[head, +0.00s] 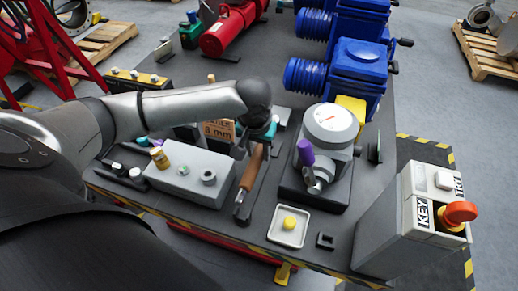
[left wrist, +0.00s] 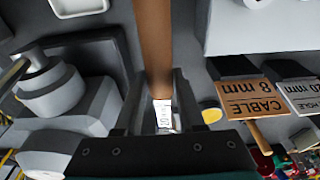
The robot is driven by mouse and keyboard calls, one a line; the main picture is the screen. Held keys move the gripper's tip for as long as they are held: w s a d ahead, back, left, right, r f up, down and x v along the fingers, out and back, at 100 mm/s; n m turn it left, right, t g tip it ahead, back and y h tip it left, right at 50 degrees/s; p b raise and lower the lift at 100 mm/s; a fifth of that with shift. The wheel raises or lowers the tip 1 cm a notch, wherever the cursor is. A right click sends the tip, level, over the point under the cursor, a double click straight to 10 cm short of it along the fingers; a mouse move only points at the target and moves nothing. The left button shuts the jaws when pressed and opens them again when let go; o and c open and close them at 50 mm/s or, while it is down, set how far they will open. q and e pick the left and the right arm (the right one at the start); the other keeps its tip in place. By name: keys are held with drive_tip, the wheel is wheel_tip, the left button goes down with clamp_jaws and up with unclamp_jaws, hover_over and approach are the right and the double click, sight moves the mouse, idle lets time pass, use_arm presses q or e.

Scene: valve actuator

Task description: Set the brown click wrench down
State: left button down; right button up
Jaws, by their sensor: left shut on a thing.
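In the left wrist view the brown handle (left wrist: 155,45) runs up from between the two fingers (left wrist: 158,105), where a small white label shows. The wrench is over a dark narrow strip on the table, between the grey box and the round gauge. I cannot tell whether it touches the surface. My right gripper is not in view.
A grey box (head: 190,172) with knobs stands left of the wrench. A white gauge (head: 331,124) with a purple-handled part (head: 306,153) stands right. A white tray (head: 289,227) with a yellow button is in front. A grey control box (head: 420,215) is at the right. Cable signs (left wrist: 252,98) lie nearby.

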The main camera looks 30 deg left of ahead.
use_arm(q)
drive_tip(key=shift+r+p, duration=0.15)
drive_tip(key=shift+p, duration=0.35)
drive_tip(key=shift+f, duration=0.3)
drive_tip(key=shift+f+b, duration=1.15)
drive_tip(key=shift+f, duration=1.55)
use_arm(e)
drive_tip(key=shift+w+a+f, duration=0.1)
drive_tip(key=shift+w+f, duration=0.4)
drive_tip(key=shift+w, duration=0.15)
use_arm(q)
drive_tip(key=shift+p, duration=0.4)
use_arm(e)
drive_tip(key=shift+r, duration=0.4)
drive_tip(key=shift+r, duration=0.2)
use_arm(q)
drive_tip(key=shift+p, duration=0.4)
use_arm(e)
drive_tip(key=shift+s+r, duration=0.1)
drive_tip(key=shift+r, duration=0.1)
use_arm(q)
drive_tip(key=shift+p, duration=0.35)
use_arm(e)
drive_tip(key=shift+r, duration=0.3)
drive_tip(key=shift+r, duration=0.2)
